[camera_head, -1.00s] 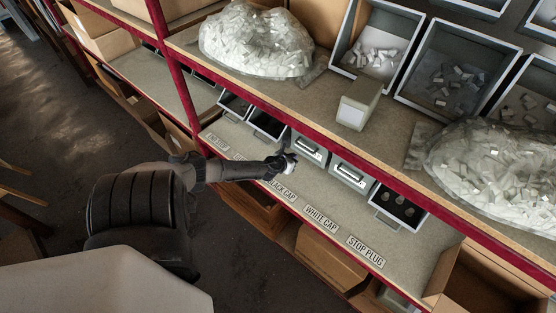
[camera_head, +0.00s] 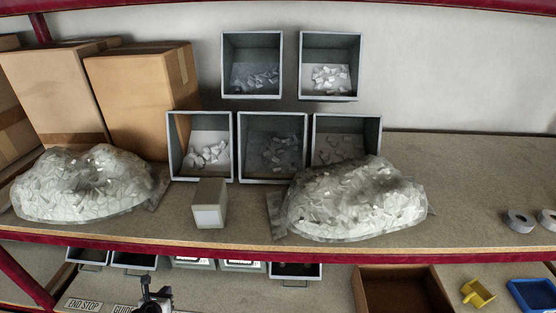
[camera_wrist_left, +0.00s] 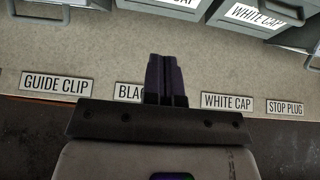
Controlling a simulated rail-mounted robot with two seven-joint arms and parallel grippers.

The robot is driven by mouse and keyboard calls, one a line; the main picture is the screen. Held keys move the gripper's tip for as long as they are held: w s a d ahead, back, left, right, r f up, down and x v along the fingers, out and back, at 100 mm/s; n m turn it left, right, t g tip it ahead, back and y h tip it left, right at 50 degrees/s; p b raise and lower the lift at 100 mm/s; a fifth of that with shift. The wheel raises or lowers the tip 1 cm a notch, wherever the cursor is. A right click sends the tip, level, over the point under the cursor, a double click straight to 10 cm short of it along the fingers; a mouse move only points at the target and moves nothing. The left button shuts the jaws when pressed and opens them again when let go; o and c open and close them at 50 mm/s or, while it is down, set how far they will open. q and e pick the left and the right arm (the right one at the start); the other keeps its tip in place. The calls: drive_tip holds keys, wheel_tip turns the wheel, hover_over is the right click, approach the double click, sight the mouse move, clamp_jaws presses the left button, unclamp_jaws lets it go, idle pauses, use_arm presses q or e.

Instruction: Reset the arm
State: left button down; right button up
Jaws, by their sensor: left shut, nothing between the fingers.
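My left gripper (camera_head: 152,286) shows at the bottom edge of the head view, in front of the lower shelf with its row of grey drawers (camera_head: 192,263). In the left wrist view its fingers (camera_wrist_left: 164,76) are dark, pressed together and empty. They point over the bare shelf strip (camera_wrist_left: 100,50) and cover part of the BLACK CAP label (camera_wrist_left: 126,92). The fingers are apart from the drawers (camera_wrist_left: 245,17) above them. My right gripper is in neither view.
Upper shelf: bags of white parts (camera_head: 85,185) (camera_head: 350,200), a small grey box (camera_head: 209,204), open bins (camera_head: 235,35) and cartons (camera_head: 135,90). Its red front edge (camera_head: 250,256) runs above the gripper. Lower right: an open brown box (camera_head: 395,290), a yellow scoop (camera_head: 478,294) and a blue bin (camera_head: 535,296).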

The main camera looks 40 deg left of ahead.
use_arm(q)
drive_tip(key=s+d+r+n+g+h+p, duration=0.2)
drive_tip(key=d+r+n, duration=0.4)
drive_tip(key=d+n, duration=0.3)
drive_tip(key=s+d+r+n+g+h+p, duration=0.2)
drive_tip(key=d+r+n, duration=0.4)
drive_tip(key=d, duration=1.1)
drive_tip(key=s+d+r+n+g+h+p, duration=0.2)
drive_tip(key=d+r+n, duration=0.4)
drive_tip(key=d+n, duration=0.5)
drive_tip(key=s+d+h+p, duration=0.1)
drive_tip(key=s+d, duration=0.1)
drive_tip(key=shift+s+d+r+n+p, duration=0.2)
drive_tip(key=shift+s+d+n+p, duration=0.1)
drive_tip(key=shift+s+d+n, duration=0.1)
